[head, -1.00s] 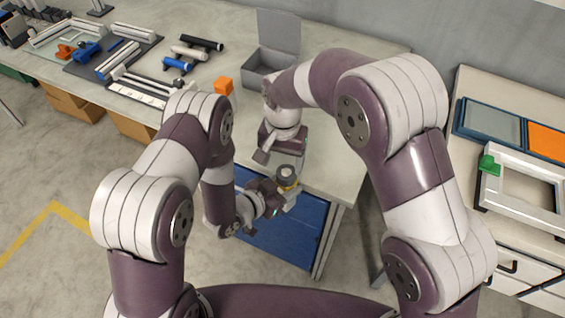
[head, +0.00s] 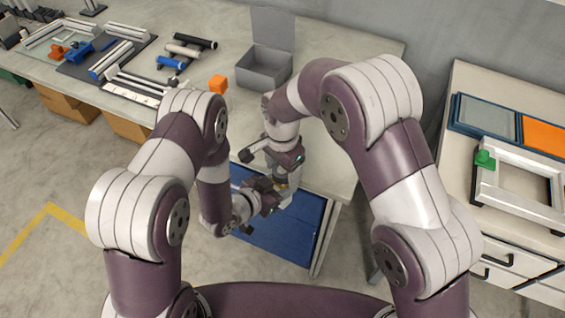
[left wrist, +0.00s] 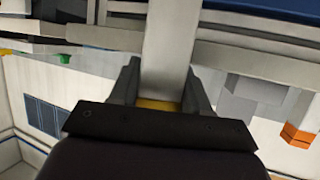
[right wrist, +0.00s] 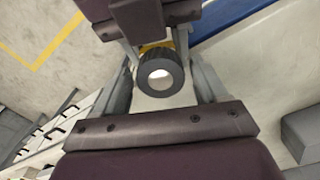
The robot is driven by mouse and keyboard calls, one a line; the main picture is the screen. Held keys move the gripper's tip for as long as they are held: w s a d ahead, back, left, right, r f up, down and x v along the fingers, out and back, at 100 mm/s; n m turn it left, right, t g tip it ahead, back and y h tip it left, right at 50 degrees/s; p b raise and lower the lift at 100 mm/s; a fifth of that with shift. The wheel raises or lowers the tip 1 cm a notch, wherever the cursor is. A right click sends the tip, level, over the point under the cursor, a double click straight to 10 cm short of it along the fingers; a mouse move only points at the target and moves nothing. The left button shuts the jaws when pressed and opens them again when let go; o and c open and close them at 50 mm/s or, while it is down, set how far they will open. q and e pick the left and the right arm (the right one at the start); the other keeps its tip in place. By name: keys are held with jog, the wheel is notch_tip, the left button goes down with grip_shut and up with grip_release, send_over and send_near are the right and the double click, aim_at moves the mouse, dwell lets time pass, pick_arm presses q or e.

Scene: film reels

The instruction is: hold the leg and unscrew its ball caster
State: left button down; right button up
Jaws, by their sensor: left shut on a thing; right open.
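The leg, a pale grey bar (left wrist: 170,45), runs up the left wrist view between the fingers of my left gripper (left wrist: 160,95), which is shut on it. A yellow band shows there between the fingers. In the right wrist view the ball caster (right wrist: 160,77), a dark ribbed ring around a pale ball, points at the camera. My right gripper (right wrist: 162,92) is open, with one finger on each side of the caster; I cannot tell whether they touch it. In the head view both grippers meet beside the bench front and hide most of the leg.
A side bench at right holds a pale frame (head: 520,215) with a green piece (head: 485,159).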

jog(key=c, duration=1.1)
jog(key=shift+o, duration=0.2)
jog(key=n, duration=1)
